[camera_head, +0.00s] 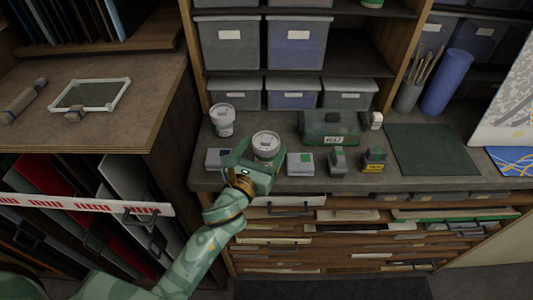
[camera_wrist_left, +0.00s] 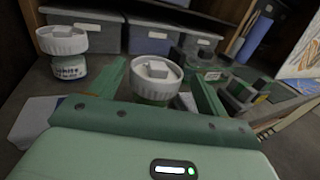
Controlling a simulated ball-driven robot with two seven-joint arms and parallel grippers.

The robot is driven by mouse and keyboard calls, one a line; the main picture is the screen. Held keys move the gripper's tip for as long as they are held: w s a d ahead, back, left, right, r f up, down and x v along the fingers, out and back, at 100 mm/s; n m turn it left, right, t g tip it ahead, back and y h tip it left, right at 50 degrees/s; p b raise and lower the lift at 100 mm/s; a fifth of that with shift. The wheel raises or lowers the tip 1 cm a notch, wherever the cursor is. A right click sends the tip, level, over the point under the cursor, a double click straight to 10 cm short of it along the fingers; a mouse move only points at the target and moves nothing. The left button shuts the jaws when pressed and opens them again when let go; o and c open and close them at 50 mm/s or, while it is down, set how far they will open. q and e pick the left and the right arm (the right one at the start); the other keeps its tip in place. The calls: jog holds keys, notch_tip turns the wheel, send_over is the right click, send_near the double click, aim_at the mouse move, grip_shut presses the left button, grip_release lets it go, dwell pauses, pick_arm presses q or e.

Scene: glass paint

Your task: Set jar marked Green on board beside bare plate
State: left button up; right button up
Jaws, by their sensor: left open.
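My left gripper (camera_head: 262,158) is open, its two fingers on either side of a white-lidded jar (camera_head: 266,143) at the counter's front. That jar also shows between the fingers in the left wrist view (camera_wrist_left: 157,78); contact cannot be told and its label is hidden. My right gripper is not in view.
A dark green mat (camera_head: 432,150) lies clear at the right. Grey bins (camera_head: 236,94) line the back. A roller (camera_head: 25,100) lies left of the plate.

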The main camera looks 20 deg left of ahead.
aim_at(269, 137)
pick_arm(q)
jog(key=w, duration=0.5)
jog(key=shift+w+d+f, duration=0.1)
jog(key=shift+w+f, duration=0.2)
jog(key=shift+f, duration=0.05)
jog(key=shift+s, duration=0.15)
jog(key=shift+c, duration=0.3)
jog(key=c, duration=1.4)
